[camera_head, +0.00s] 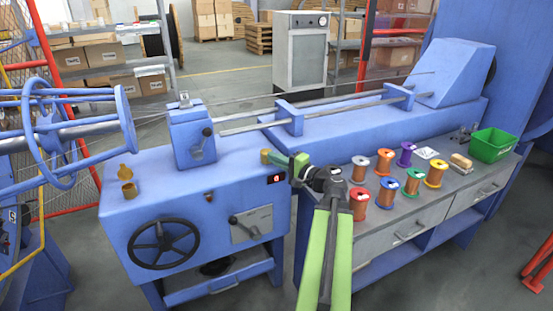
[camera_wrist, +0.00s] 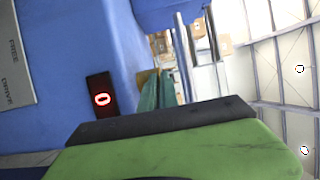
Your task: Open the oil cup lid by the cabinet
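A small brass oil cup (camera_head: 265,156) stands on the right part of the blue cabinet top, just left of my gripper. Its lid is too small to make out. My gripper (camera_head: 280,159) points left with its green fingertips close beside this cup; I cannot tell whether they touch it. In the wrist view the green fingers (camera_wrist: 159,92) lie close together, and a yellowish bit of the cup (camera_wrist: 143,78) shows behind them, mostly hidden. Their gap is unclear. Another brass cup (camera_head: 129,191) stands at the left of the cabinet top, with a brass piece (camera_head: 126,173) behind it.
The cabinet front has a black handwheel (camera_head: 164,244), a lever plate (camera_head: 250,225) and a red display (camera_head: 277,179), also in the wrist view (camera_wrist: 101,99). Several wire spools (camera_head: 388,192) and a green bin (camera_head: 492,145) stand on the grey bench at right. A blue block (camera_head: 190,138) rises behind.

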